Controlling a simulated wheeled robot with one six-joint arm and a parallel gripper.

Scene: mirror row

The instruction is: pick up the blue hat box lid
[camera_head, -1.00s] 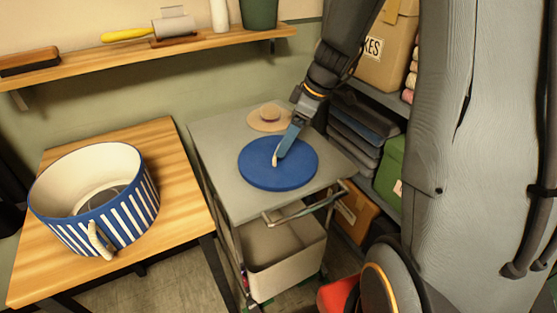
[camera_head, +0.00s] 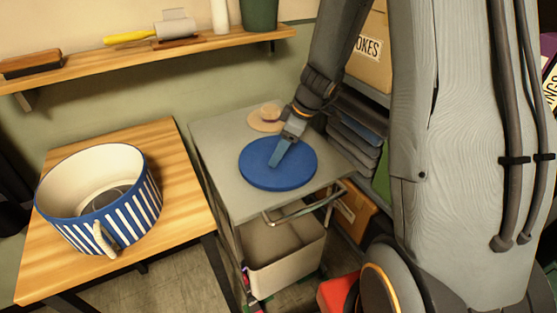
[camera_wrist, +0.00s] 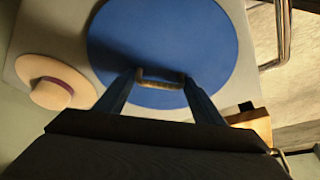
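The blue hat box lid (camera_head: 262,176) is a flat round disc lying on the grey top of a cart. In the wrist view the lid (camera_wrist: 205,45) fills the upper middle, with a short pale rope handle (camera_wrist: 160,84) on it. My gripper (camera_head: 275,165) reaches down over the middle of the lid. In the wrist view my gripper (camera_wrist: 159,76) has its two fingers apart, one near each end of the handle. Whether the fingertips touch the handle or lid I cannot tell. In the head view the handle is hidden behind my gripper.
A striped blue-and-white hat box (camera_head: 110,208) stands open on a wooden table (camera_head: 180,240) at left. A straw hat (camera_head: 266,118) lies behind the lid on the cart (camera_head: 225,195). A wall shelf (camera_head: 150,60) runs above, and a grey bin (camera_head: 285,255) sits below.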

